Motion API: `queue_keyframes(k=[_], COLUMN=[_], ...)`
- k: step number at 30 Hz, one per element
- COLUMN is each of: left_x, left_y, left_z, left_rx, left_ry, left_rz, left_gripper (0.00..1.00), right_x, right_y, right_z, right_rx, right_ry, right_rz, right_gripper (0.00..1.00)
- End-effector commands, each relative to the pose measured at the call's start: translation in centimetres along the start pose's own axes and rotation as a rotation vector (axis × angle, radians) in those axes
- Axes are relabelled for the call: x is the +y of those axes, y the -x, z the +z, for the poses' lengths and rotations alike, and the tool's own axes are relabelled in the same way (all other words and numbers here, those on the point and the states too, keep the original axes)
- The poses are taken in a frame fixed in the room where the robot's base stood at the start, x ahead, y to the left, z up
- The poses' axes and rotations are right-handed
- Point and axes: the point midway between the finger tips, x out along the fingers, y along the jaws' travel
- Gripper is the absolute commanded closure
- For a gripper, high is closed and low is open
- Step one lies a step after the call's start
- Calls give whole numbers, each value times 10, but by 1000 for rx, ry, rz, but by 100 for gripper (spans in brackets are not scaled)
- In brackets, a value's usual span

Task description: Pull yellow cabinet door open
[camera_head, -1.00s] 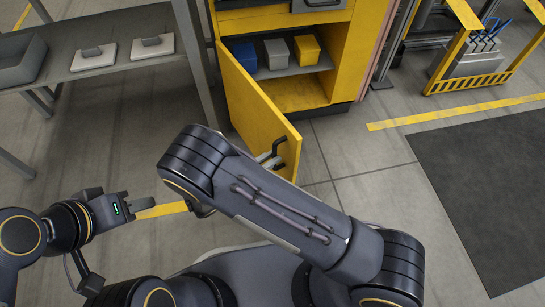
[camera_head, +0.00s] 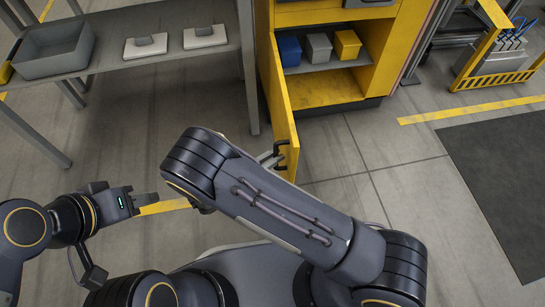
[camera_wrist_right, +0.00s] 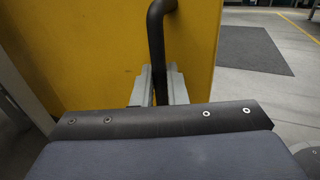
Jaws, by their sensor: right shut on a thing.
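The yellow cabinet door (camera_head: 281,108) stands open, swung out from the cabinet's left side towards me. Its dark bar handle (camera_head: 281,153) is near the lower free edge; it also shows in the right wrist view (camera_wrist_right: 155,38) against the yellow panel. My right gripper (camera_head: 268,159) is shut on this handle, with a pale finger on each side of the bar in the wrist view (camera_wrist_right: 158,88). My right forearm hides part of the gripper in the head view. My left gripper (camera_head: 147,198) is away from the door at lower left; its finger gap cannot be made out.
The open yellow cabinet (camera_head: 385,50) holds blue (camera_head: 290,50), grey (camera_head: 319,48) and yellow (camera_head: 348,45) bins on a shelf. A grey table (camera_head: 130,70) with a grey tray (camera_head: 55,50) stands left of the door. Floor between table and door is clear.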

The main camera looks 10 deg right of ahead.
Motion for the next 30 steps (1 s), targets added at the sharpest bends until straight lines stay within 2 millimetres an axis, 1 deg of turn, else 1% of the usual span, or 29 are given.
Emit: queue_keyframes(k=[1, 5, 6, 11, 17, 20, 23, 30], left_x=[0, 0, 0, 0, 0, 1, 2, 5], left_y=[0, 0, 0, 0, 0, 1, 5, 12], left_z=[0, 0, 0, 0, 0, -1, -2, -6], left_rx=[0, 0, 0, 0, 0, 0, 0, 0], left_ry=[0, 0, 0, 0, 0, 0, 0, 0], left_rz=[0, 0, 0, 0, 0, 0, 0, 0], left_gripper=[64, 64, 64, 64, 64, 64, 64, 64], right_x=[10, 10, 10, 9, 8, 8, 8, 8], right_y=[-3, -4, -4, -3, -2, 2, 15, 56], right_z=[3, 3, 3, 3, 2, 3, 4, 3], right_rx=[-2, -2, -2, -4, -5, -6, -6, -4], right_ry=[-15, -15, -15, -13, -10, -10, -11, -11], right_rz=[22, 21, 21, 22, 21, 22, 22, 24], right_gripper=[100, 100, 86, 66, 66, 66, 66, 66])
